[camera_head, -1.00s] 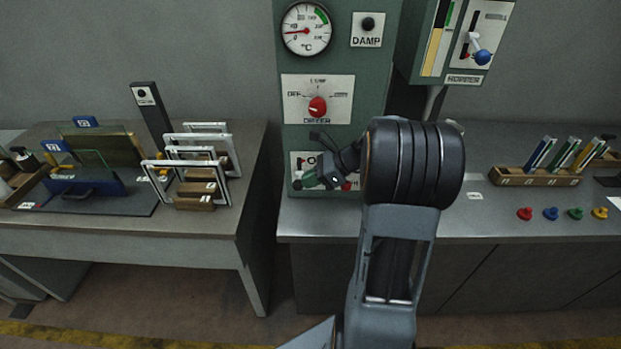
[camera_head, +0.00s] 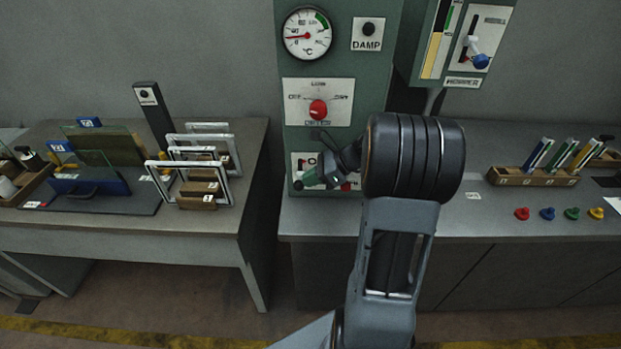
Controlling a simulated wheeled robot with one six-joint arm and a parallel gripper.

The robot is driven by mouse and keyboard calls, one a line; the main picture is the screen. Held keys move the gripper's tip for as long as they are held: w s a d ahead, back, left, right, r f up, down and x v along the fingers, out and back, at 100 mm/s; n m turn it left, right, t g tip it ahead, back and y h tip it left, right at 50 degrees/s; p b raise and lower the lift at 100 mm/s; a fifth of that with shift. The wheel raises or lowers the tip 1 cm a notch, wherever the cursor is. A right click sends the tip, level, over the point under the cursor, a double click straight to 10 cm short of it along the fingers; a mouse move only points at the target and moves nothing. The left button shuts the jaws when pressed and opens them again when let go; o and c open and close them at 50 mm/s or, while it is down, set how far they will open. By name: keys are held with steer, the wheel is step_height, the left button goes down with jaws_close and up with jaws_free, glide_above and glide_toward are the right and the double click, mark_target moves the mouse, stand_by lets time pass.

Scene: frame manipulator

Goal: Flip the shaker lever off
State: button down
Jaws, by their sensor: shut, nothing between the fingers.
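A white plate (camera_head: 298,160) is low on the green column, and my gripper hides most of it and its lettering. A green piece (camera_head: 311,177) and a red knob (camera_head: 346,187) show there, but I cannot tell which part is the shaker lever or how it is set. My gripper (camera_head: 322,172) is shut with nothing in it, in front of this plate. I cannot tell whether it touches anything.
Above are a red dial (camera_head: 318,109), a round gauge (camera_head: 307,35) and a DAMP button (camera_head: 368,29). A blue-knobbed lever (camera_head: 480,61) is on the upper right panel. Glass frames (camera_head: 200,140) stand on the left table; a card rack (camera_head: 534,178) and coloured knobs are on the right counter.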

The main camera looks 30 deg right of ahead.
steer(key=p+v, duration=0.2)
steer(key=v, duration=1.2)
steer(key=s+a+n+h, duration=0.4)
steer(key=a+n+h, duration=0.1)
steer(key=a+n, duration=0.5)
steer(key=s+a+f+n+g+h, duration=0.1)
steer(key=s+a+n+h, duration=0.3)
steer(key=a+n, duration=0.6)
steer(key=s+n, duration=0.1)
steer(key=n, duration=0.3)
steer(key=shift+s+h, duration=0.35)
steer(key=shift+h, duration=0.05)
steer(key=shift+a+f, duration=0.1)
